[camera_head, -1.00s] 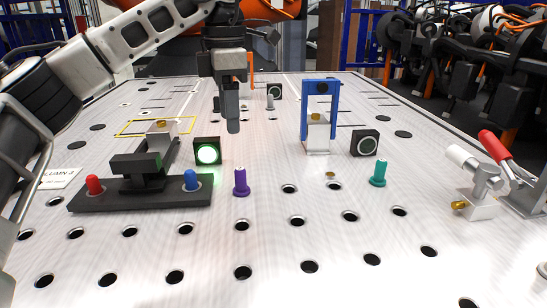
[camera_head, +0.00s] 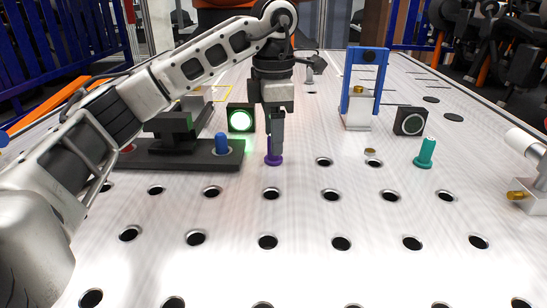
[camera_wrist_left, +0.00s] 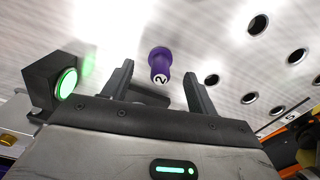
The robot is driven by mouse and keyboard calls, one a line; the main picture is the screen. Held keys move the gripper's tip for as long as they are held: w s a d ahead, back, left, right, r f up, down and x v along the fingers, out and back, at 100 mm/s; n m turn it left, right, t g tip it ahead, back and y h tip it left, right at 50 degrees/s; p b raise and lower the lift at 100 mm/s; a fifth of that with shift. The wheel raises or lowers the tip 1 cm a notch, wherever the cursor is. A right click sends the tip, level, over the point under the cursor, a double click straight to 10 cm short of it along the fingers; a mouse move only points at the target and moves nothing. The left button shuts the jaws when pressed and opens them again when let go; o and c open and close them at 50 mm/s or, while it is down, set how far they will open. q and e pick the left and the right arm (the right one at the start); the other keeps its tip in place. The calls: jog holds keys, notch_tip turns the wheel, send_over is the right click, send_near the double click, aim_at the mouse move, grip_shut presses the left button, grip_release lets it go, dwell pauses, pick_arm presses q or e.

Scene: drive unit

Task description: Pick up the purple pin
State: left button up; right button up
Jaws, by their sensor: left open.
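The purple pin (camera_head: 274,158) stands upright on the perforated metal table in the head view, partly hidden behind my left gripper's fingers. My left gripper (camera_head: 276,140) points down at the pin from above. The fingers are spread apart, and I see no contact with the pin. My right gripper is not in view.
A black fixture (camera_head: 170,152) with a blue pin (camera_head: 222,144) stands just left of the gripper. A green-lit button box (camera_head: 240,118) is close behind; it also shows in the left wrist view (camera_wrist_left: 62,80). A teal pin (camera_head: 425,153) and blue frame (camera_head: 364,80) stand right. The front table is clear.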

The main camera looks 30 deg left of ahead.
pick_arm(q)
notch_tip(320, 180, down, 4)
jog(key=shift+r, duration=0.2)
jog(key=shift+c, duration=0.2)
jog(key=c, duration=1.2)
jog(key=shift+o, duration=0.2)
jog(key=shift+r, duration=0.15)
